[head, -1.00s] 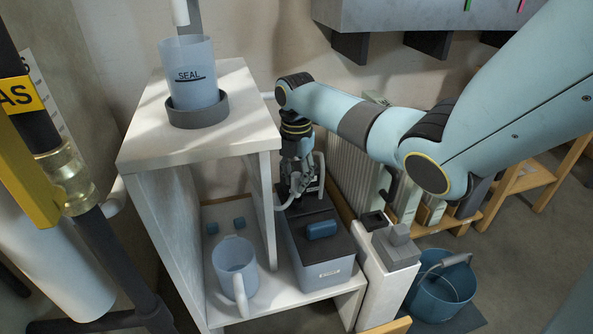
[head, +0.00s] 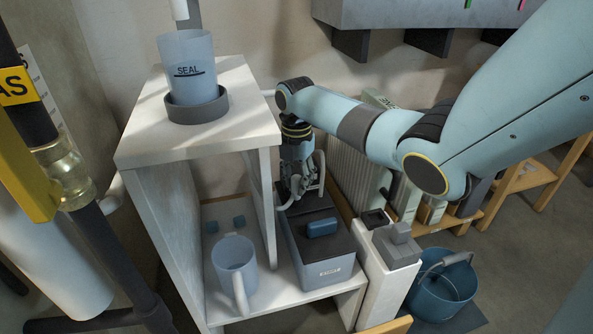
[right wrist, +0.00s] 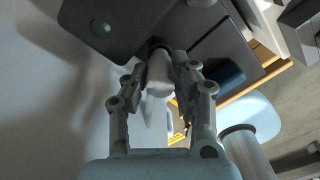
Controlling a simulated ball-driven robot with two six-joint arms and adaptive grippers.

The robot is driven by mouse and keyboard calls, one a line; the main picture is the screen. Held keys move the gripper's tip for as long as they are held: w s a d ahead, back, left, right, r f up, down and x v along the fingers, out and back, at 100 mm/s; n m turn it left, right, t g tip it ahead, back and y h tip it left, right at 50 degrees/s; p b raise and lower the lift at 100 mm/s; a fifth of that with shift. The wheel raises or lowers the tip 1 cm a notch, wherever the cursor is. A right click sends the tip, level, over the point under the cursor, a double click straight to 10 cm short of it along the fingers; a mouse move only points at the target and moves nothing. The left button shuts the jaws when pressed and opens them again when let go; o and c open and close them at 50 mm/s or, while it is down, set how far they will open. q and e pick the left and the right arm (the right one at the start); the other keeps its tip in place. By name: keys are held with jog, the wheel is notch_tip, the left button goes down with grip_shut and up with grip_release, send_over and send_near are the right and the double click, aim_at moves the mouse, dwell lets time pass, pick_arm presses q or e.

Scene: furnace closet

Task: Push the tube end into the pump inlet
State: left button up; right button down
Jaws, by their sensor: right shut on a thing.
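The pump is a grey box (head: 325,270) with a dark top and a blue handle (head: 321,228), on the lower shelf of the white stand. My right gripper (head: 297,188) points down over the pump's back end. In the right wrist view its fingers (right wrist: 165,75) are shut on the pale tube end (right wrist: 159,72). The tube end meets or nearly meets a dark round opening (right wrist: 158,47) on a dark body; how deep it sits cannot be told. The inlet is hidden behind the gripper in the head view. My left gripper is out of view.
A cup marked SEAL (head: 187,68) stands in a grey ring (head: 198,108) on the stand's top (head: 140,135). A blue jug (head: 235,263) stands left of the pump. The stand's side panel is close to my right gripper. A blue bucket (head: 440,290) stands on the floor at right.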

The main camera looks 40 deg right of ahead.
jog(key=shift+f+b, duration=0.4)
jog(key=shift+f, duration=0.5)
jog(key=c, duration=1)
grip_release()
